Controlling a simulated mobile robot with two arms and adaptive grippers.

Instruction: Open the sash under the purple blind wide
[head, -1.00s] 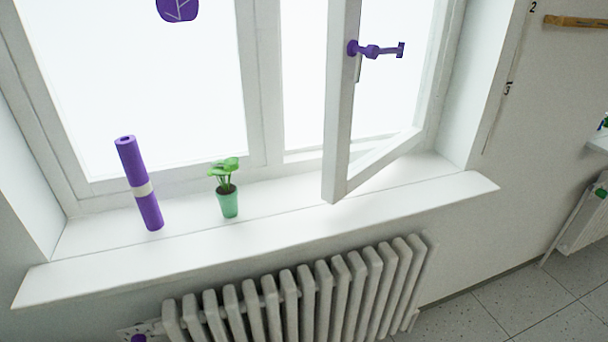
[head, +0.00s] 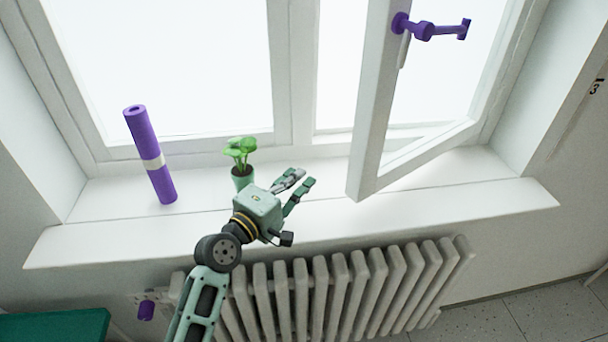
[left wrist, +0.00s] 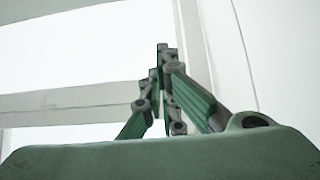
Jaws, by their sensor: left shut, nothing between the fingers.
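The white window sash (head: 368,110) on the right stands partly open, swung inward over the sill, with a purple handle (head: 435,29) near the top of the picture. My left gripper (head: 307,178) is shut and empty. It is over the sill, left of the sash's lower corner and apart from it. In the left wrist view its fingers (left wrist: 162,50) are together, with pale window frame behind. No blind shows now. My right gripper is not in view.
A purple roll with a pale band (head: 147,140) stands further left. A radiator (head: 360,285) is below, and a green surface (head: 50,328) is lower left.

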